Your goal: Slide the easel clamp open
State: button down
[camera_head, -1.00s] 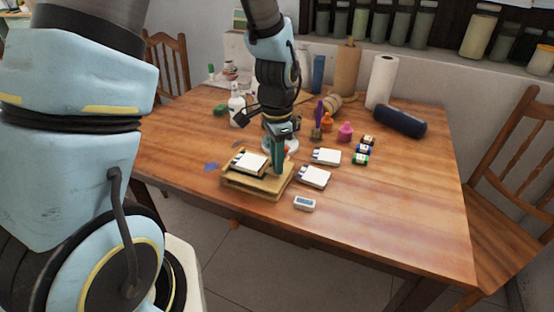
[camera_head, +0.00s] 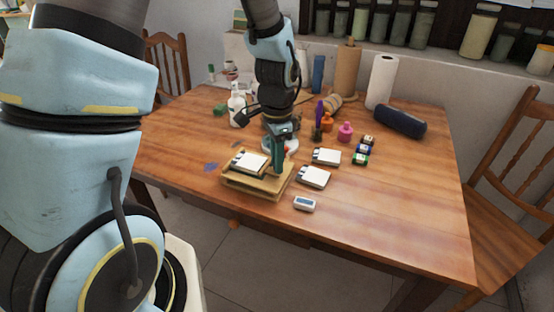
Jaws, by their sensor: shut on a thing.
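The easel (camera_head: 265,188) is a low, pale wooden frame lying near the front left of the table, with a white pad (camera_head: 249,162) on its left part. My gripper (camera_head: 277,170) points down at the easel's right part, and its fingers are shut on what I take to be the easel clamp. The clamp itself is small and mostly hidden by the fingers, so I cannot tell how far it is slid.
White pads (camera_head: 314,177) and a small grey device (camera_head: 304,203) lie just right of the easel. The table's right side (camera_head: 420,200) is clear.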

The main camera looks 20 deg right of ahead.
dwell(0.3)
jog(key=shift+s+d, duration=0.65)
jog(key=shift+d, duration=0.05)
jog(key=c, duration=0.8)
grip_release()
jog(key=shift+o, duration=0.2)
notch_tip(320, 180, up, 11)
jog(key=shift+b, duration=0.3)
jog(key=shift+f, duration=0.1)
